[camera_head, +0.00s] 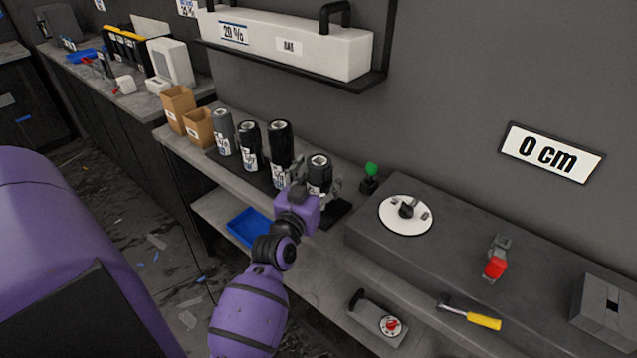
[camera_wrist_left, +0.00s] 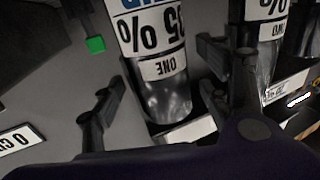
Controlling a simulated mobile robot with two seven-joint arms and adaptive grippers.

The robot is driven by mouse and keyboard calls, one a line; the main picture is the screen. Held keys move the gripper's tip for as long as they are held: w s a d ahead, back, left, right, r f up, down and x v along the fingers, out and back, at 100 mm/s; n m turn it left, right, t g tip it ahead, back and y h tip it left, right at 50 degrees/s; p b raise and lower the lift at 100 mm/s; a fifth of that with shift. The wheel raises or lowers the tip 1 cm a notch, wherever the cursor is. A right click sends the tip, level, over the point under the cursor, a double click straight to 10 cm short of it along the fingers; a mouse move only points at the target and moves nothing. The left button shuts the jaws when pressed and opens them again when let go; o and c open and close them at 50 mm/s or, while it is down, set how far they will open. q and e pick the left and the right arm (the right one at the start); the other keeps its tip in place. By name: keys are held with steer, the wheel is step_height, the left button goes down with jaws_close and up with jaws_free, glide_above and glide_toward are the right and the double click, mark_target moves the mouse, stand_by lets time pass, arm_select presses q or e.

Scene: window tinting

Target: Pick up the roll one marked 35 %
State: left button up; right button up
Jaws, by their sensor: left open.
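In the head view this dark roll (camera_head: 319,172) stands upright at the right end of a row of several similar rolls on the shelf. My left gripper (camera_head: 309,190) is at this roll, open, with its fingers on either side of it. In the left wrist view the roll stands between the open fingers (camera_wrist_left: 160,85); contact cannot be told. My right gripper is not in view.
Neighbouring rolls (camera_head: 249,145) stand close on the left, one (camera_wrist_left: 262,40) just beyond a finger. A green-topped item (camera_head: 371,172) is right of the roll. Cardboard boxes (camera_head: 199,130) stand further left. A blue tray (camera_head: 249,228) lies below. A raised bench with a white dial (camera_head: 400,222) is right.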

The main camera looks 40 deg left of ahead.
arm_select(q)
steer(key=shift+w+a, duration=0.2)
steer(key=shift+w, duration=0.4)
steer(key=c, duration=1.4)
steer(key=shift+c, duration=0.6)
steer(key=shift+r, duration=0.1)
